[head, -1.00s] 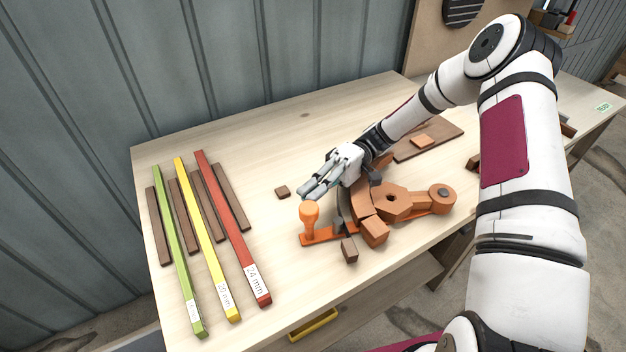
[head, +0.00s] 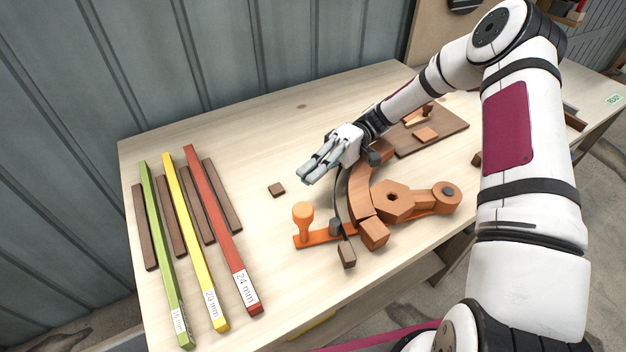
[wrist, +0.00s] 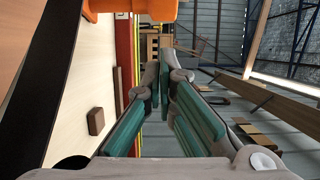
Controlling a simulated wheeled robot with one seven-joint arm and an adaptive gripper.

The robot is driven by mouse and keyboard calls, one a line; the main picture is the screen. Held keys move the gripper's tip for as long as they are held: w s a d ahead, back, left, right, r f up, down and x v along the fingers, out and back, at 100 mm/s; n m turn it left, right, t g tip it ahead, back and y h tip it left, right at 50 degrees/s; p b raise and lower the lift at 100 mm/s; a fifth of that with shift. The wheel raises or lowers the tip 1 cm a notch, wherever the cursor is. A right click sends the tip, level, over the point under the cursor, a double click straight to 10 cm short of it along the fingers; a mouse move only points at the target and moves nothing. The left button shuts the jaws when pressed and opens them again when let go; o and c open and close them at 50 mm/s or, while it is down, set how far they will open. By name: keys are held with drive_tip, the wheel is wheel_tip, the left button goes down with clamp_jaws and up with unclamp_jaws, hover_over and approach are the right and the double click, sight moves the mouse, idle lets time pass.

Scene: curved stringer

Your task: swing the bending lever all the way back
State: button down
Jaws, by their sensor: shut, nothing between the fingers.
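The orange bending lever (head: 325,237) lies low across the front of the curved wooden former (head: 361,193), its upright knob handle (head: 303,216) at the left end. A thin dark strip (head: 341,198) runs along the former's left side, with a small roller by the lever near its front end. My gripper (head: 307,178) is shut and empty, above and behind the knob, apart from it. In the wrist view its fingers (wrist: 163,85) are together, with an orange part (wrist: 130,5) at the top edge and the dark strip (wrist: 45,85) at left.
Green (head: 163,250), yellow (head: 195,240) and red (head: 218,225) labelled bars lie at left among brown strips. A small brown block (head: 276,189) sits left of my gripper. A brown board (head: 440,132) lies behind the former. The bench between bars and lever is clear.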

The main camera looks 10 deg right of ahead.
drive_tip(key=b+v, duration=0.1)
drive_tip(key=v, duration=0.7)
drive_tip(key=shift+s+d+r+b, duration=0.1)
drive_tip(key=shift+d+b, duration=0.25)
drive_tip(key=shift+d, duration=0.1)
